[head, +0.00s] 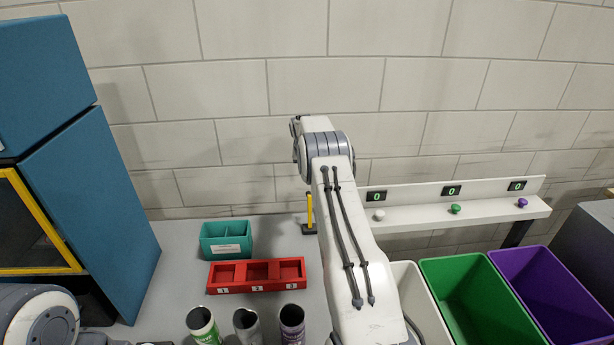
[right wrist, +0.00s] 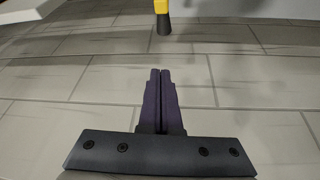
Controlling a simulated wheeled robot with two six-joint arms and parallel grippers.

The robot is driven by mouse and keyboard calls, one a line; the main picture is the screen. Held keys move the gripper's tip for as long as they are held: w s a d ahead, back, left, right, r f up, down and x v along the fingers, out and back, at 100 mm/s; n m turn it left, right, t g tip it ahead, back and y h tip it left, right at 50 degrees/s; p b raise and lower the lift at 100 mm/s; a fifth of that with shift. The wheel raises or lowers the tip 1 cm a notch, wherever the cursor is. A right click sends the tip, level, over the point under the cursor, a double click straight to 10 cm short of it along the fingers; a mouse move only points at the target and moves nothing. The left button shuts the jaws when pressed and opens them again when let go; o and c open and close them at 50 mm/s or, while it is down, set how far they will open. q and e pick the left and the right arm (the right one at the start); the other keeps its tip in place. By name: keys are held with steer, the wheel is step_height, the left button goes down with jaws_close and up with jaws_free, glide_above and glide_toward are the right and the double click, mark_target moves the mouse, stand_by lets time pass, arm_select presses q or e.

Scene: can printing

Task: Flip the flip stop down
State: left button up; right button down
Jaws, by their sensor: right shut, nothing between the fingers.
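A yellow bar (head: 309,210), which looks like the flip stop, stands upright on a small dark base (head: 309,229) at the back of the grey table. In the head view it is just left of my right arm. A yellow piece with a black end (right wrist: 162,18), likely the same bar, shows at the top of the right wrist view, beyond and apart from the fingertips. My right gripper (right wrist: 160,73) is shut and empty, with the block wall behind it. The right arm hides it in the head view. My left gripper is out of view.
A teal bin (head: 226,250) and a red numbered tray (head: 257,287) stand left of my right arm. Several cans (head: 292,320) stand in front. White, green (head: 470,285) and purple bins stand right, below a shelf (head: 470,212) with buttons. A blue machine (head: 90,190) stands left.

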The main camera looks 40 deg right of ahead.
steer(key=b+x, duration=0.3)
steer(key=x, duration=0.5)
arm_select(q)
steer(key=p, duration=0.3)
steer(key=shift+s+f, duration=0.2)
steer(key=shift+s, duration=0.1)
arm_select(e)
steer(key=s+a+r, duration=0.2)
steer(key=s+a, duration=0.1)
steer(key=shift+s, duration=0.1)
steer(key=shift+f, duration=0.1)
